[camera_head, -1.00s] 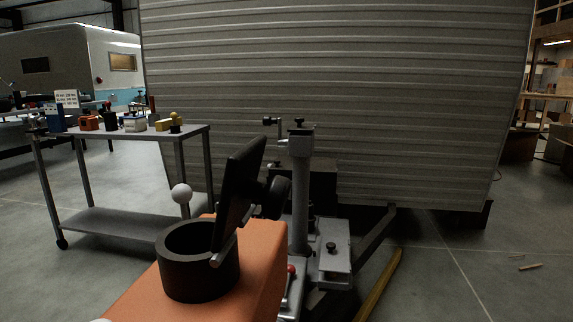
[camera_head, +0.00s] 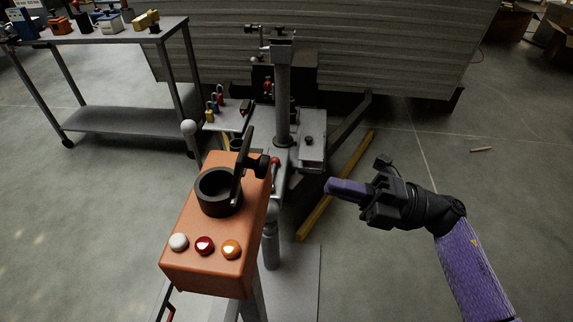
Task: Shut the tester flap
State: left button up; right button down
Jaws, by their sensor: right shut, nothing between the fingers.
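The orange tester box (camera_head: 199,258) stands on a post in the middle left of the head view. A round black socket (camera_head: 206,204) sits on its top. The black flap (camera_head: 242,168) stands steeply upright at the socket's right side, open, with a black knob (camera_head: 262,165) on its right face. My right gripper (camera_head: 331,186) is shut and empty. It is to the right of the tester, apart from the flap, with its fingers pointing left. My left gripper is not in view.
White, red and orange buttons (camera_head: 204,246) line the tester's front. A white-balled lever (camera_head: 189,128) rises behind it. A grey post (camera_head: 282,105) and a yellow bar (camera_head: 338,183) are behind. A grey cart (camera_head: 125,122) stands at the left. Open floor lies right.

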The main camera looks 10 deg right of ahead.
aim_at(253, 166)
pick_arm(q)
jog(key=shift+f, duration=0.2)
pick_arm(e)
jog(key=x, duration=0.8)
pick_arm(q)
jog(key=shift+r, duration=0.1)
pick_arm(e)
jog(key=shift+r, duration=0.1)
